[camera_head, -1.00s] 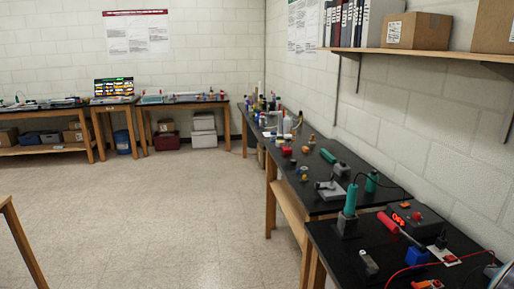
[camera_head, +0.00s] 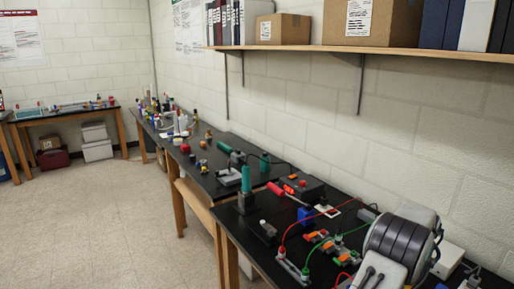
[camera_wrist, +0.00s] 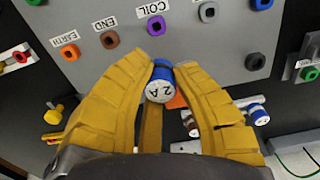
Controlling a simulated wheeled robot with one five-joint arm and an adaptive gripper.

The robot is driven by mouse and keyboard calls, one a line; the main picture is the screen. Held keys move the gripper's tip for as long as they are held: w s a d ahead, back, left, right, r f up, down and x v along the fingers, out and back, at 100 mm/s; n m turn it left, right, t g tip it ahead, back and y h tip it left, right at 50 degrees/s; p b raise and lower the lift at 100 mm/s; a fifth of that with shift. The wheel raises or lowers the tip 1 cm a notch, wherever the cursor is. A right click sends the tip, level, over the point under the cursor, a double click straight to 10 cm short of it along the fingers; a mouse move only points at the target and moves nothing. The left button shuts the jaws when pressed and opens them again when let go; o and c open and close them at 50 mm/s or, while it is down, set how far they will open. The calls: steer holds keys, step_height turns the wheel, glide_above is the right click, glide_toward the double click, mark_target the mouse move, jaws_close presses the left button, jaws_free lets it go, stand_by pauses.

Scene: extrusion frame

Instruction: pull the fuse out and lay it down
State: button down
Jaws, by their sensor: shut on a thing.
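In the wrist view, the yellow fingers of my gripper (camera_wrist: 166,72) are closed around a blue cylindrical fuse (camera_wrist: 161,71). Its pale end, marked "2 A" (camera_wrist: 159,91), faces the camera. The fuse is in front of a grey panel (camera_wrist: 215,55), just below the COIL label (camera_wrist: 152,8). Its far end is hidden, so I cannot tell whether it is still seated or free. Neither the held fuse nor my gripper can be made out in the head view.
Coloured sockets, orange (camera_wrist: 70,51), brown (camera_wrist: 110,39) and purple (camera_wrist: 156,25), line the panel. In the head view, a black bench (camera_head: 262,232) carries tools and red and green leads under a shelf (camera_head: 330,49).

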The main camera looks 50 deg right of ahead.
steer(key=w+a+f+n, duration=0.3)
steer(key=w+a+n, duration=0.7)
steer(key=w+a, duration=1.2)
steer(key=w+a+f+n, duration=0.3)
steer(key=w+a+n, duration=0.7)
steer(key=w+a, duration=1.3)
steer(key=a, duration=0.6)
steer(key=shift+w+a+f+n, duration=0.2)
steer(key=shift+w+n, duration=0.05)
steer(key=shift+n, duration=0.15)
